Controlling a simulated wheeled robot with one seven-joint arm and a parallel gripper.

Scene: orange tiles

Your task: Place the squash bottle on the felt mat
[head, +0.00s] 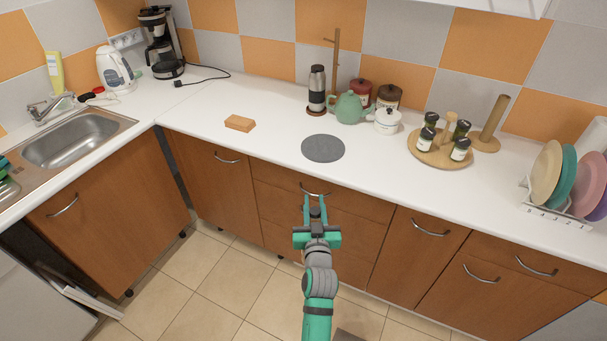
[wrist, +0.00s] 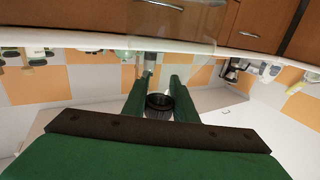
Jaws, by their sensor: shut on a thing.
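The felt mat (head: 323,148) is a dark grey disc, flat and bare on the white counter near its front edge. My gripper (head: 315,203) is in front of the drawers, nearer to me than the mat, pointing towards the counter. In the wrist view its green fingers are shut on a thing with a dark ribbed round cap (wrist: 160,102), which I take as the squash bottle. Its body seems clear, a faint see-through shape against the drawers, so its outline and tilt are hard to tell. In the head view it is mostly hidden by the gripper.
Behind the mat stand a steel flask (head: 317,88), a green teapot (head: 349,107) and a white pot (head: 387,122). A sponge-like orange block (head: 240,123) lies left. A round tray (head: 432,158) with jars is right. The counter beside the mat is clear.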

